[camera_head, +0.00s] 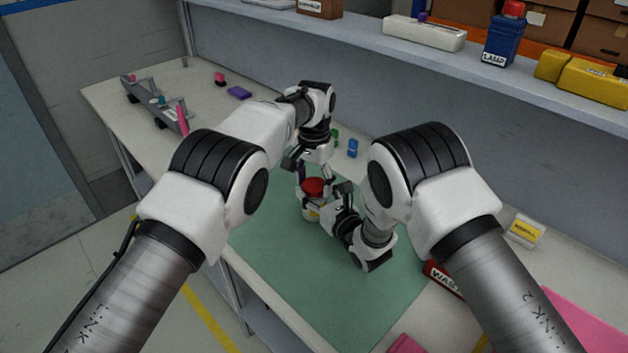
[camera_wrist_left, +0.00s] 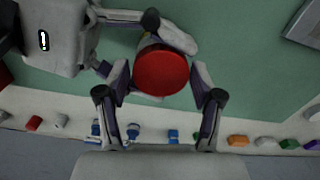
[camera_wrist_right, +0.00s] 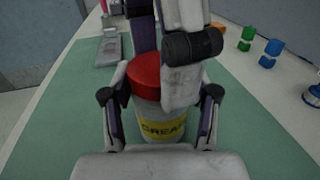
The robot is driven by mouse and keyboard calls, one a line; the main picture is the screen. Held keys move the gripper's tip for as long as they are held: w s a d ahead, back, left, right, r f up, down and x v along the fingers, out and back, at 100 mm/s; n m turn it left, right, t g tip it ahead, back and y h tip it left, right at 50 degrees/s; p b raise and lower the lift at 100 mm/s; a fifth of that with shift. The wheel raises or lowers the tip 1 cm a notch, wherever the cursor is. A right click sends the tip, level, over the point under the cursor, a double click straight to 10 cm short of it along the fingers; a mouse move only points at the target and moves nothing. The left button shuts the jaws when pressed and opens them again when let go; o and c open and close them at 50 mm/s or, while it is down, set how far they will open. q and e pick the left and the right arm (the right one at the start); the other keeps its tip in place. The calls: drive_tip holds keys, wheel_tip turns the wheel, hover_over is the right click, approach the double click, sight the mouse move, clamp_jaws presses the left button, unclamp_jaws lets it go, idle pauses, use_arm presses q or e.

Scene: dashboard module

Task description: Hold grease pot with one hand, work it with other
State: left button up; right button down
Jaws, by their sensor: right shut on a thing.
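The grease pot (camera_head: 313,209) is a pale jar with a red lid (camera_head: 313,187) and a yellow label, upright on the green mat (camera_head: 285,270). In the right wrist view its label (camera_wrist_right: 160,131) reads GREASE. My right gripper (camera_head: 326,207) is shut around the jar's body from the right side; its fingers also show in the right wrist view (camera_wrist_right: 160,112). My left gripper (camera_head: 314,172) points down above the lid. In the left wrist view its fingers (camera_wrist_left: 160,85) are spread on either side of the red lid (camera_wrist_left: 161,73), with gaps visible.
A grey rack (camera_head: 158,106) with coloured items stands at the table's far left. Small green and blue pieces (camera_head: 352,148) lie behind the pot. A red WASTE container (camera_head: 443,278) is at right. A shelf (camera_head: 440,62) with bottles and boxes runs above the back.

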sight(314, 184)
idle(0.3)
use_arm(q)
wheel_tip(314, 184, up, 4)
drive_tip(key=shift+r, duration=0.45)
drive_tip(key=shift+c, duration=0.4)
wheel_tip(314, 184, up, 3)
drive_tip(key=shift+f+m, duration=0.1)
drive_tip(key=shift+m, duration=0.8)
wheel_tip(314, 184, down, 8)
drive_tip(key=shift+r, duration=0.15)
drive_tip(key=c, duration=1.2)
drive_tip(key=n, duration=0.2)
drive_tip(key=shift+n, duration=0.3)
